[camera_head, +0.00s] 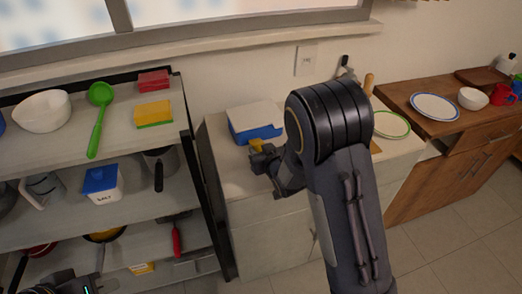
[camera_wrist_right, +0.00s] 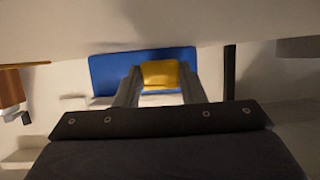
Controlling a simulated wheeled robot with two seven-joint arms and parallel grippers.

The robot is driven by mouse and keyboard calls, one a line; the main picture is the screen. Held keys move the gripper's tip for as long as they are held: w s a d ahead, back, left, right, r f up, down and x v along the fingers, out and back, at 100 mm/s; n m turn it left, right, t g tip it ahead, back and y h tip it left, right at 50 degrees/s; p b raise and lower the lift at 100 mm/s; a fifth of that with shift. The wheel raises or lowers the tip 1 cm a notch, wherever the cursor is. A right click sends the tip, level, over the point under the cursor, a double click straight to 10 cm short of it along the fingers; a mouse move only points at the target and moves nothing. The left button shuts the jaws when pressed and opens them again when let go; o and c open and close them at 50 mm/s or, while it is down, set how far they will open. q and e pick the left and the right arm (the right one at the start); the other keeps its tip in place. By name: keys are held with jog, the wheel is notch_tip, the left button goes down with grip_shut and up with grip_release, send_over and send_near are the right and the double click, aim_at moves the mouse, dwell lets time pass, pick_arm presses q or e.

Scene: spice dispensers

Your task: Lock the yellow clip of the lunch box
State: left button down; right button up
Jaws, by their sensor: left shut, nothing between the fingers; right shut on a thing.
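The lunch box (camera_head: 254,121), blue with a pale lid, stands on the white counter. Its yellow clip (camera_head: 262,146) is on the front side, partly hidden by my right gripper. In the right wrist view the blue box front (camera_wrist_right: 112,70) is straight ahead, with the yellow clip (camera_wrist_right: 160,74) between the fingertips. My right gripper (camera_head: 257,153) is shut on the clip; it also shows in the right wrist view (camera_wrist_right: 160,84). Whether the clip is latched cannot be told. My left gripper (camera_head: 68,284) is at the bottom left corner, mostly cut off, shut and empty, away from the box.
A shelf rack (camera_head: 206,190) on the left holds a white bowl (camera_head: 41,111), a green ladle (camera_head: 100,94) and a salt jar (camera_head: 101,185). A green-rimmed plate (camera_head: 391,125) lies right of my right arm. A wooden cabinet (camera_head: 440,180) stands further right.

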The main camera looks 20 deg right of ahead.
aim_at(255, 140)
jog(key=shift+r+g+p, duration=0.3)
jog(key=shift+r+p, duration=0.1)
jog(key=shift+p, duration=0.25)
jog(key=w+r+g+p, duration=0.1)
jog(key=g+p, duration=0.2)
jog(key=w+r+g+p, duration=0.1)
jog(key=g+p, duration=0.2)
jog(key=p, duration=0.1)
jog(key=w+r+g+h+p, duration=0.1)
jog(key=r+g+p, duration=0.1)
jog(key=g+p, duration=0.1)
jog(key=shift+w+a+r+p, duration=0.1)
jog(key=shift+a+p, duration=0.05)
jog(key=shift+p, duration=0.3)
jog(key=shift+w+a+r+g+p, duration=0.1)
jog(key=shift+w+g+p, duration=0.25)
jog(key=shift+g, duration=0.25)
jog(key=shift+w+g+p, duration=0.2)
jog(key=shift+g+p, duration=0.2)
jog(key=shift+g, duration=0.2)
jog(key=shift+w+g+p, duration=0.35)
jog(key=shift+w+g, duration=0.1)
jog(key=shift+g, duration=0.65)
jog(key=shift+h, duration=0.3)
jog(key=o, duration=1)
jog(key=shift+w, duration=0.1)
jog(key=shift+r, duration=0.1)
